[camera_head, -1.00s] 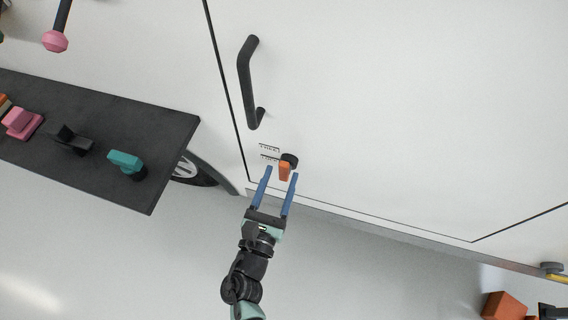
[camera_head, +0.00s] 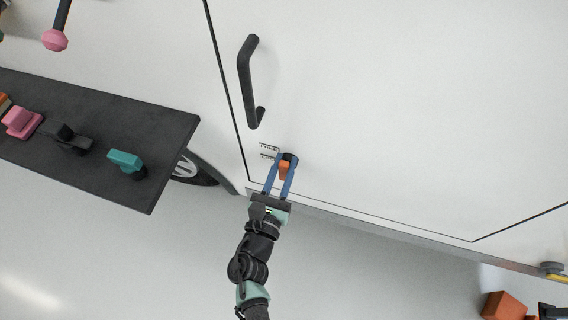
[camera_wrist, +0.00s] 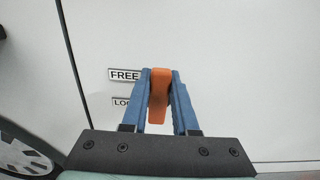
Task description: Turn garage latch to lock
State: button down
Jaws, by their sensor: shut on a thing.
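The garage latch is a small orange lever (camera_head: 284,170) on a dark round base (camera_head: 290,157), on the white garage door near its lower left corner. My gripper (camera_head: 285,163) is shut on the orange lever, one blue finger on each side. In the wrist view the lever (camera_wrist: 158,95) stands between the fingers, its long side running down the picture. The label FREE (camera_wrist: 124,75) is just left of the fingers. A second label (camera_wrist: 121,101) below it starts with LO, and its right part is hidden by a finger.
A black bar handle (camera_head: 245,82) is on the door above the latch. A dark shelf (camera_head: 178,122) with a teal knob piece (camera_head: 124,160) and other fixtures juts out at left. A wheel (camera_head: 192,170) shows beneath it. An orange box (camera_head: 503,306) lies at lower right.

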jog(key=shift+f+m+b, duration=0.1)
jog(key=shift+m+b, duration=0.2)
jog(key=shift+b, duration=0.1)
jog(key=m+b, duration=0.1)
jog(key=d+m+b, duration=0.1)
jog(key=m+b, duration=0.2)
jog(key=shift+s+d+f+m, duration=0.3)
jog(key=shift+f, duration=0.05)
jog(key=m+b, duration=0.2)
jog(key=d+f+m+b, duration=0.1)
jog(key=m+b, duration=0.1)
jog(key=b, duration=0.1)
jog(key=shift+s+d+m, duration=0.15)
jog(key=shift+s+m, duration=0.05)
jog(key=shift+m, duration=0.1)
jog(key=m+b, duration=0.2)
jog(key=f+m+b, duration=0.1)
jog(key=m+b, duration=0.1)
jog(key=b, duration=0.1)
jog(key=shift+s+d+f, duration=0.1)
jog(key=shift+d+f, duration=0.1)
jog(key=shift+d, duration=0.2)
jog(key=m+b, duration=0.1)
jog(key=m, duration=0.1)
jog(key=f+m+b, duration=0.1)
jog(key=m+b, duration=0.1)
jog(key=c, duration=0.7)
grip_release()
jog(key=shift+s+b, duration=0.15)
jog(key=shift+b, duration=0.15)
